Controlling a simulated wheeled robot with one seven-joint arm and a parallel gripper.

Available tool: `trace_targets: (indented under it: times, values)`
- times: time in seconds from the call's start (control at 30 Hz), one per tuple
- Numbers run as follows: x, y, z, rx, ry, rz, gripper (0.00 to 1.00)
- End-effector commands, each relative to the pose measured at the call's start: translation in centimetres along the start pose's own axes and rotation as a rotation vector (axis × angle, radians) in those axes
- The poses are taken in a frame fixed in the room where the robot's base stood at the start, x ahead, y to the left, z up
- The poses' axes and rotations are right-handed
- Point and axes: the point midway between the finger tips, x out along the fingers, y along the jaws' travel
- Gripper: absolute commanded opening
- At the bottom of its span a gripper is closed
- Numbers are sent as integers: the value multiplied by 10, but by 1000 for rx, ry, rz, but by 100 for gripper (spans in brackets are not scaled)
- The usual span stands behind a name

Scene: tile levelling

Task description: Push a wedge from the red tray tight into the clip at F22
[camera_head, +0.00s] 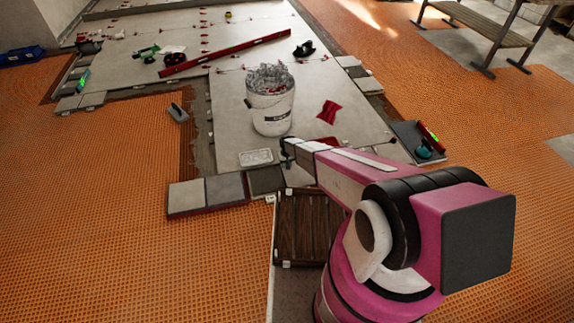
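My gripper (287,146) is at the end of the pink and white arm, low over the tiles just in front of the white bucket. It is small and dark here, and I cannot tell whether it is open or holds anything. Small red clips or wedges (205,40) stand along the joints of the large pale tiles (240,25). No clip label is readable, so I cannot tell which is F22. A white shallow tray (256,157) lies left of my gripper.
A white bucket (270,115) full of clear pieces stands beyond my gripper. A red cloth (328,111) lies right of it. A long red level (225,53) crosses the far tiles. A dark wooden-looking panel (305,225) lies nearer. A bench (490,25) stands far right. Orange matting surrounds the tiles.

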Motion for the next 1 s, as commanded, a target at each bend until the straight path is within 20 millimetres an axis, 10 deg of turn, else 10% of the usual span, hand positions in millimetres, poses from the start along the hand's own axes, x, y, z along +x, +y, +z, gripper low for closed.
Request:
trace_targets:
  times: [0.17,0.2,0.27,0.67,1.0]
  values:
    - [-1,0,-1,0,4,0,3]
    - [-1,0,-1,0,4,0,35]
    - [-1,0,-1,0,4,0,52]
    - [-5,0,0,0,2,0,52]
    - [-51,0,1,0,3,0,52]
